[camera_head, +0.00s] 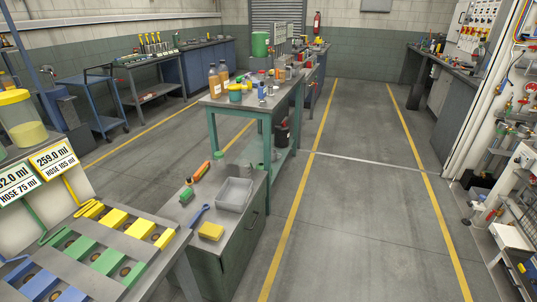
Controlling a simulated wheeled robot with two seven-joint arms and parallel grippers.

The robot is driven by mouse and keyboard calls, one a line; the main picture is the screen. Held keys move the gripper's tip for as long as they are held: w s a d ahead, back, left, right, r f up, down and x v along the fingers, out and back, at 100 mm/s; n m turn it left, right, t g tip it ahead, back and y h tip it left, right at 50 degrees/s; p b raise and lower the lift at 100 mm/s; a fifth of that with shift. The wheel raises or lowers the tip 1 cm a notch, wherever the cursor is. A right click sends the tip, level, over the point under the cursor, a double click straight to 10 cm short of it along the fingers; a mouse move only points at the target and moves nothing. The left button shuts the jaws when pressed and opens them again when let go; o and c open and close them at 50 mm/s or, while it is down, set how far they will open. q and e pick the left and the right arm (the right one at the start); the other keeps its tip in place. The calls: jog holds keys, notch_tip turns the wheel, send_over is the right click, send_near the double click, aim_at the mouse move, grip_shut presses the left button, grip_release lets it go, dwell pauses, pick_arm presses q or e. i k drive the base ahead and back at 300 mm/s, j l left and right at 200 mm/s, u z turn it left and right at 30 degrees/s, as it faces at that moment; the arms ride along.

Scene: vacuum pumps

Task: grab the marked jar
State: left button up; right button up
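A clear jar with a yellow lid and yellow contents (24,123) stands at the left edge, partly cut off by the frame. A yellow-framed sign (54,158) reading "259.0 ml HOSE 105 ml" stands below and right of it. A second, green-framed sign (14,184) beside it reads "HOSE 75 ml", its upper number cut off. I cannot tell which jar is the marked one. Several bottles and small containers also stand on the green-legged table (257,98). Neither of my grippers is in view.
A near left bench (140,246) holds blue, green and yellow blocks and wrenches. A low cabinet (232,236) carries a grey bin (234,195) and a yellow sponge-like block (211,231). The floor (350,230) to the right is clear between yellow lines. Shelves stand at the right edge.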

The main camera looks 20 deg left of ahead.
aim_at(244, 169)
jog(key=i, duration=0.7)
jog(key=i+l+u, duration=0.1)
jog(key=i, duration=0.6)
